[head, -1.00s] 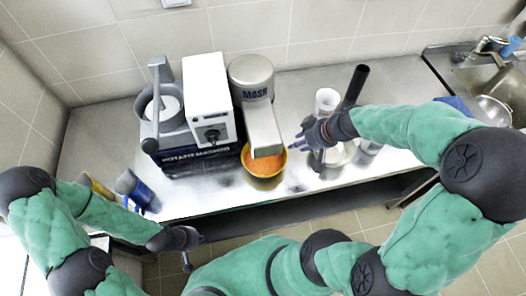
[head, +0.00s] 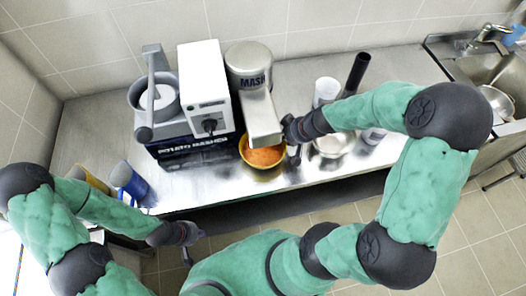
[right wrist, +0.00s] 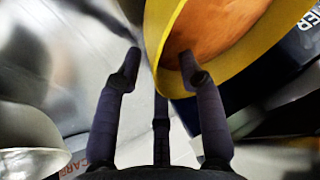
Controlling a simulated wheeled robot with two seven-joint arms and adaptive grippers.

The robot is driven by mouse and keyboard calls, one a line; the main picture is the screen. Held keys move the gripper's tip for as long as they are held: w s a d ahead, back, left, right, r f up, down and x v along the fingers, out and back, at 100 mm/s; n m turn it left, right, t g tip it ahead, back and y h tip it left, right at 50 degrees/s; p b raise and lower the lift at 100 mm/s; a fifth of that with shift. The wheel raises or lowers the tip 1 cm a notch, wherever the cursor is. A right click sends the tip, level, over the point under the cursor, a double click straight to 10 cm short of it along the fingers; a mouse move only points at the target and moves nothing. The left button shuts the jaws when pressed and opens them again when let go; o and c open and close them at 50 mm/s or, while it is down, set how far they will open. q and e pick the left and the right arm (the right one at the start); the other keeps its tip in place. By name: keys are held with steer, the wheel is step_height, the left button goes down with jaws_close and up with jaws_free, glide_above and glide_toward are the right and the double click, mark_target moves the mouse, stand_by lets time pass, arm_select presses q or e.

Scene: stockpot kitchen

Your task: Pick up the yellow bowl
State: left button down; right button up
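The yellow bowl (head: 245,150), filled with orange mash, stands on the steel counter under the spout of the masher machine. In the right wrist view its yellow rim (right wrist: 160,40) is large and close. My right gripper (head: 291,135) is at the bowl's right side, partly hidden by its own arm. In the right wrist view its fingers (right wrist: 158,65) are spread, with one overlapping the bowl's rim and another outside it. Whether they touch the bowl I cannot tell. My left gripper (head: 192,246) hangs empty in front of the counter edge with its fingers apart.
The masher machine (head: 250,65) stands right behind the bowl, its spout overhead. A potato masher box (head: 195,150) is to the left. Blue (head: 128,182) and yellow mugs stand at the left. A metal bowl (head: 333,146) and white cup (head: 326,91) are close on the right.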

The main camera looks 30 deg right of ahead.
jaws_close()
steer(key=shift+r, duration=0.1)
stand_by(0.3)
